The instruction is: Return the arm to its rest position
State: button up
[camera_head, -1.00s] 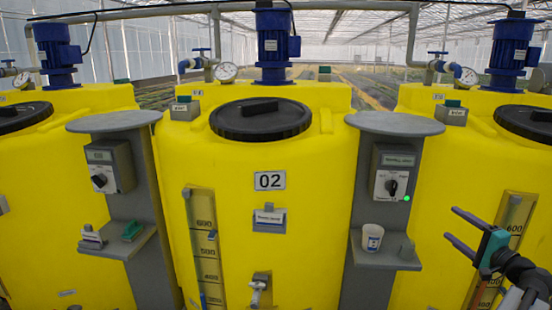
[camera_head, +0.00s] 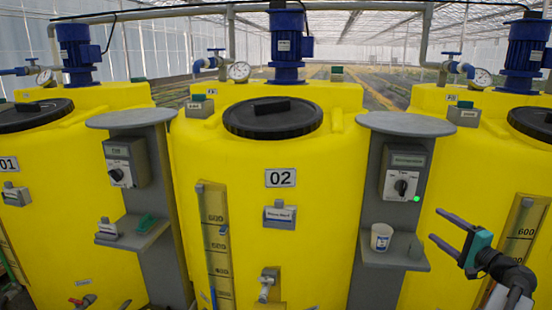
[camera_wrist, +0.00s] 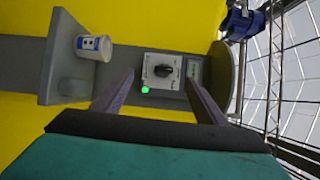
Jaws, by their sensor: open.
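My gripper (camera_head: 450,234) is at the lower right of the head view, in front of the right yellow tank. Its two dark fingers are apart with nothing between them. In the wrist view the open fingers (camera_wrist: 158,92) point toward the grey switch box with a black rotary knob (camera_wrist: 163,71) and a lit green lamp (camera_wrist: 145,90). The same switch box (camera_head: 403,172) is on the right grey post in the head view, left of and above my gripper. The fingers look apart from the box.
A white cup (camera_head: 381,236) stands on the right post's shelf (camera_head: 382,258). The left post has a switch box (camera_head: 122,163) and a shelf with a green item (camera_head: 147,223).

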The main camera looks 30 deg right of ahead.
jog(key=w+a+f+n+g+y, duration=0.15)
jog(key=w+a+f+y, duration=0.25)
jog(key=w+a+f, duration=0.6)
jog(key=w+a+f+n+g+y, duration=0.1)
jog(key=w+a+f+n+y, duration=0.3)
jog(key=w+a, duration=0.8)
jog(key=a+f+n+g+y, duration=0.1)
jog(key=a+f+g, duration=0.1)
jog(key=a+f, duration=0.65)
jog(key=w+a+f+g+y, duration=0.15)
jog(key=a+f, duration=0.35)
jog(key=a, duration=0.6)
jog(key=a+f+n+g+y, duration=0.1)
jog(key=a+f+g, duration=0.2)
jog(key=a+f, duration=0.5)
jog(key=s+a+f+n+g+h+p, duration=0.1)
jog(key=s+a+f+n+g, duration=0.3)
jog(key=s+a+f, duration=0.6)
jog(key=s+a+f+n+g, duration=0.2)
jog(key=s+a+f+g, duration=0.5)
jog(key=a, duration=0.6)
jog(key=s+f+n+g+h, duration=0.2)
jog(key=s+f+n+h, duration=0.15)
jog(key=s, duration=1.05)
jog(key=s+d+f+n+g+h, duration=0.1)
jog(key=s+d+h, duration=0.3)
jog(key=d, duration=0.5)
jog(key=shift+s+f+n+h, duration=0.45)
jog(key=shift+f+n, duration=0.15)
jog(key=shift+n, duration=0.3)
